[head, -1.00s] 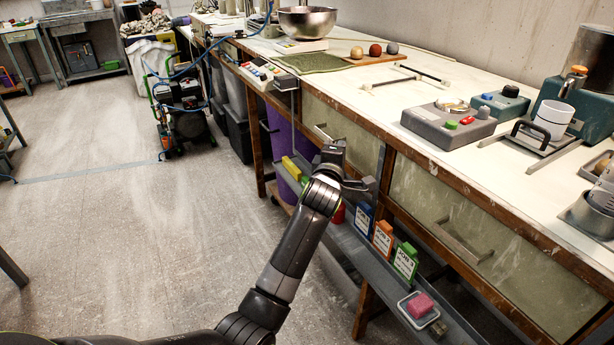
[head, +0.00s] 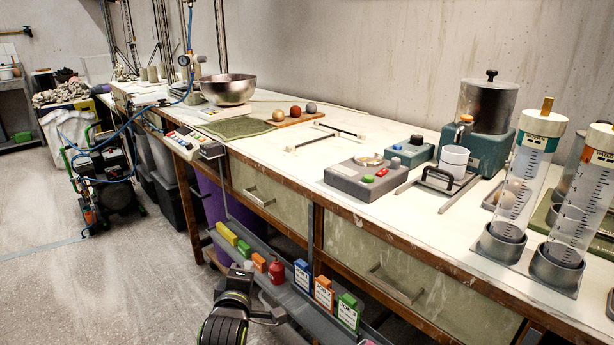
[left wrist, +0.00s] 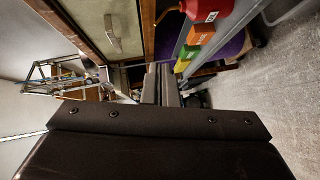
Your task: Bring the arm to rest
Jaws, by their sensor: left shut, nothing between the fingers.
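My left gripper (head: 262,314) shows at the bottom of the head view, in front of the shelf rail under the workbench. Its arm is mostly cut off by the lower edge. In the left wrist view the fingers (left wrist: 160,84) lie close together, shut with nothing between them. The gripper is apart from the workbench (head: 290,160) and below its top. My right gripper is in neither view.
The shelf rail (head: 247,262) holds a red bottle (head: 277,271) and several coloured boxes close to the gripper. Drawer fronts (head: 268,197) stand behind it. The floor (head: 130,270) at the left is clear. A compressor (head: 105,180) stands farther back.

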